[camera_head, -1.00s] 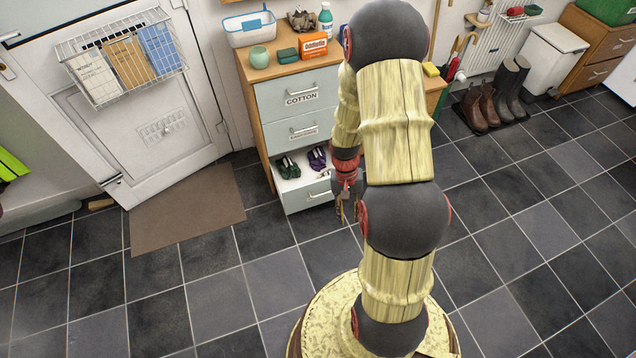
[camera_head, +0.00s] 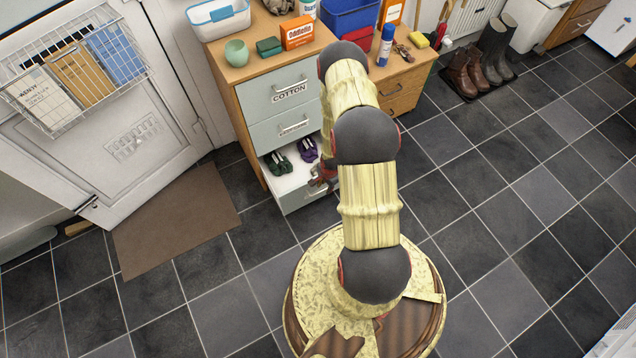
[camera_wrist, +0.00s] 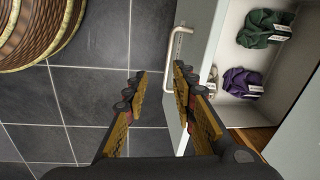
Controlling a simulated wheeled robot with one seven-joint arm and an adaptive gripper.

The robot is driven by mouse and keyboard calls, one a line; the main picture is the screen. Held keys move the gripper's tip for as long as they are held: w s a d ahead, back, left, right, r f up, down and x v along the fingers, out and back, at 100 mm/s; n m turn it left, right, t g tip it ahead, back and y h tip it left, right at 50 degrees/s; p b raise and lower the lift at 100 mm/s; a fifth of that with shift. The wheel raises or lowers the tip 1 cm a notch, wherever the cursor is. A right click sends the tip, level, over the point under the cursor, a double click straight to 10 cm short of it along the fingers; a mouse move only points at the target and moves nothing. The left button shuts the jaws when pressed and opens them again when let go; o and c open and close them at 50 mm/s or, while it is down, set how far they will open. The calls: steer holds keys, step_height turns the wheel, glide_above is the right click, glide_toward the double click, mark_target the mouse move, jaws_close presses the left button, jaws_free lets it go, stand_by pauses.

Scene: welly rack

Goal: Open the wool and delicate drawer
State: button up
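The bottom drawer (camera_head: 295,203) of the pale dresser is pulled out, showing green (camera_head: 279,163) and purple (camera_head: 308,149) bundles with tags inside. No label on it is readable. In the wrist view its front (camera_wrist: 204,50) carries a bar handle (camera_wrist: 174,50). My gripper (camera_wrist: 158,80) is open there, with fingers apart and nothing seen between them. The right finger overlaps the drawer front in the picture; I cannot tell whether it touches. In the head view my gripper (camera_head: 322,177), partly hidden by my arm, is at the drawer's right front corner.
Above are a drawer labelled COTTON (camera_head: 288,92) and a middle drawer (camera_head: 290,126) with an unclear label. A brown mat (camera_head: 175,220) lies left. Boots (camera_head: 470,72) stand at the right. Tiled floor in front is clear.

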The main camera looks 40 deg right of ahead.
steer(key=shift+m+t, duration=0.3)
steer(key=shift+m, duration=0.6)
steer(key=f+b, duration=0.1)
steer(key=f, duration=0.1)
steer(key=w+f+b, duration=0.1)
steer(key=f, duration=0.2)
steer(key=w+f+b, duration=0.1)
steer(key=f, duration=0.1)
steer(key=shift+w+d+f+b, duration=0.2)
steer(key=shift+d+b, duration=0.1)
steer(key=shift+b, duration=0.05)
steer(key=c, duration=0.3)
jaws_close()
